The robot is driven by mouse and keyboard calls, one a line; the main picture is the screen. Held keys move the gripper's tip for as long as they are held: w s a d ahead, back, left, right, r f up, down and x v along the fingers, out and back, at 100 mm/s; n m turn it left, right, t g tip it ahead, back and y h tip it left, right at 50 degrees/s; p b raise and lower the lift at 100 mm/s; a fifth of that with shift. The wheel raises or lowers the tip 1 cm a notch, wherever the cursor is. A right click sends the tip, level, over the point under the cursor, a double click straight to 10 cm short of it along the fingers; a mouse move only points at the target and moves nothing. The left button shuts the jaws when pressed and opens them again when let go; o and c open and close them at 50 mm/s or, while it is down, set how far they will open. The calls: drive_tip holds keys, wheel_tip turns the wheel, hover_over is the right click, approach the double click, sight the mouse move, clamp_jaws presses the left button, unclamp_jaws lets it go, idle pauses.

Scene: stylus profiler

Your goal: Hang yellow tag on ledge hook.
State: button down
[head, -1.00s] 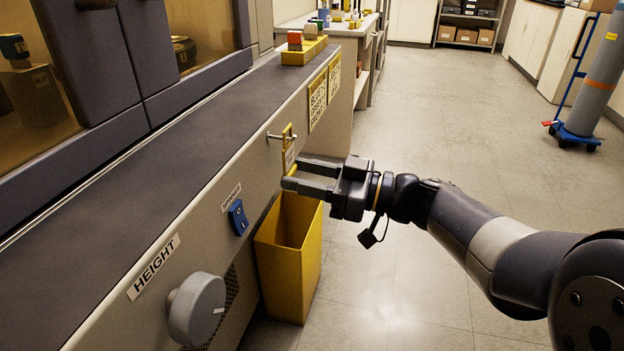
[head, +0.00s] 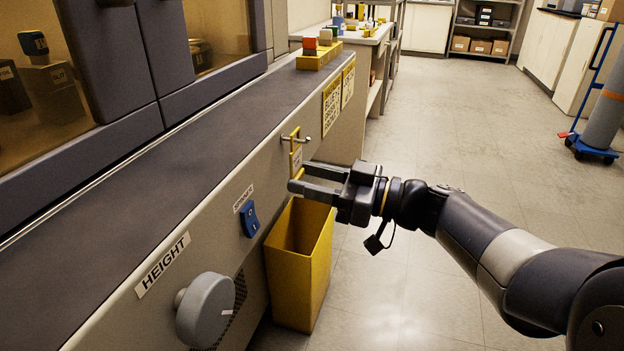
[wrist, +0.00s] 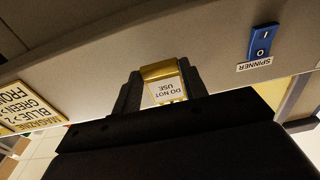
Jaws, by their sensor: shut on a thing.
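The yellow tag (head: 297,159) has a white label, which reads "DO NOT USE" in the wrist view (wrist: 164,88). My gripper (head: 300,177) is shut on the tag's lower part and holds it upright close to the grey ledge front. The metal ledge hook (head: 307,139) sticks out of that front at the height of the tag's upper part. Its tip shows on the near right side of the tag, so the hook seems to pass through the tag's upper opening. Whether the tag rests on the hook, I cannot tell. The hook is hidden in the wrist view.
A yellow bin (head: 298,265) stands below my gripper. The ledge front also carries a blue spinner switch (head: 250,220), a grey height knob (head: 205,310) and yellow signs (head: 332,103). A yellow block holder (head: 319,54) sits on the ledge.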

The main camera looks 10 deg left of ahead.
drive_tip(key=shift+f+b, duration=0.35)
drive_tip(key=shift+b, duration=0.35)
drive_tip(key=c, duration=0.7)
unclamp_jaws()
drive_tip(key=shift+c, duration=0.2)
drive_tip(key=shift+c, duration=0.5)
drive_tip(key=d, duration=0.8)
drive_tip(key=shift+s+f, duration=0.25)
drive_tip(key=shift+s, duration=0.1)
drive_tip(key=d+p, duration=0.2)
drive_tip(key=d, duration=0.8)
drive_tip(key=shift+s+d+f, duration=0.4)
drive_tip(key=shift+s, duration=0.05)
drive_tip(key=shift+a, duration=0.1)
